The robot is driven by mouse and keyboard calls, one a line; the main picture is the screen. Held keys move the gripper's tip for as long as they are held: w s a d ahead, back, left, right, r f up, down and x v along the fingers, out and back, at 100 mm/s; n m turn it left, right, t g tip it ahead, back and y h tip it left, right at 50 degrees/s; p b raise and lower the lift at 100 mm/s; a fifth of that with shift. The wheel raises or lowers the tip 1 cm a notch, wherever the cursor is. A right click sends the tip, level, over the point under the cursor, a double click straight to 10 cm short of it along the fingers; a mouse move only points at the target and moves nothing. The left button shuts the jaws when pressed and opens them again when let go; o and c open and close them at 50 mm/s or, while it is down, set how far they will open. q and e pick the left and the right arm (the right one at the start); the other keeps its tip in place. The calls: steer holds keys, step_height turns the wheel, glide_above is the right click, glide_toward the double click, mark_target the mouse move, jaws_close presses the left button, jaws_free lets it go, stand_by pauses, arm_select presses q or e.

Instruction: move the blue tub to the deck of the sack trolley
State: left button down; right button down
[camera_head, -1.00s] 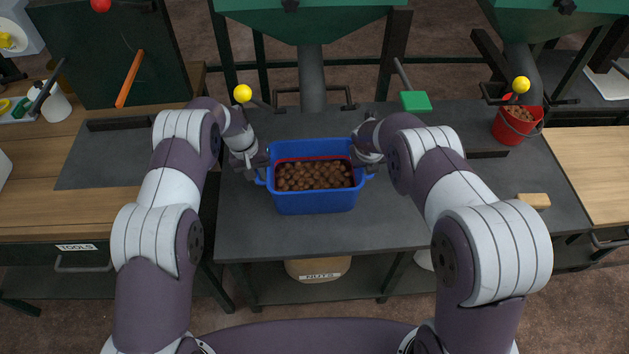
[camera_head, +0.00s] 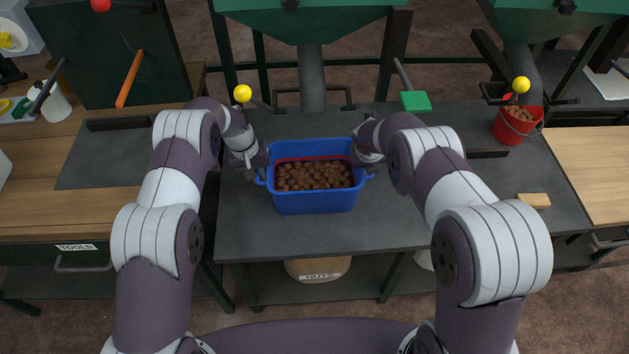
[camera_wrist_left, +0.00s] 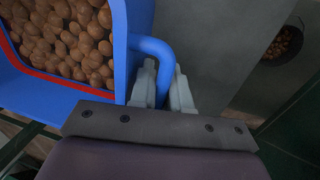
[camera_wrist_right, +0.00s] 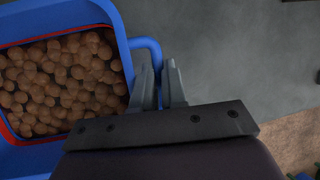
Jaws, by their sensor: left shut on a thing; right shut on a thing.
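The blue tub (camera_head: 314,202) is on or just above the dark bench top, upright and level, filled with round brown nuts and with a red line around its inside. My left gripper (camera_head: 258,172) is shut on the tub's left handle; the blue handle (camera_wrist_left: 152,48) passes between its fingers in the left wrist view. My right gripper (camera_head: 366,170) is at the right handle; in the right wrist view its fingers are shut on that handle (camera_wrist_right: 148,44). I cannot make out the sack trolley in any view.
A spout (camera_head: 311,80) from a green hopper hangs behind the tub. A red bucket (camera_head: 512,128) of nuts and a wooden block (camera_head: 534,200) are on the bench at the right. A sack marked NUTS (camera_head: 318,268) is below. The bench top (camera_head: 400,228) is clear in front.

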stand_by(0.3)
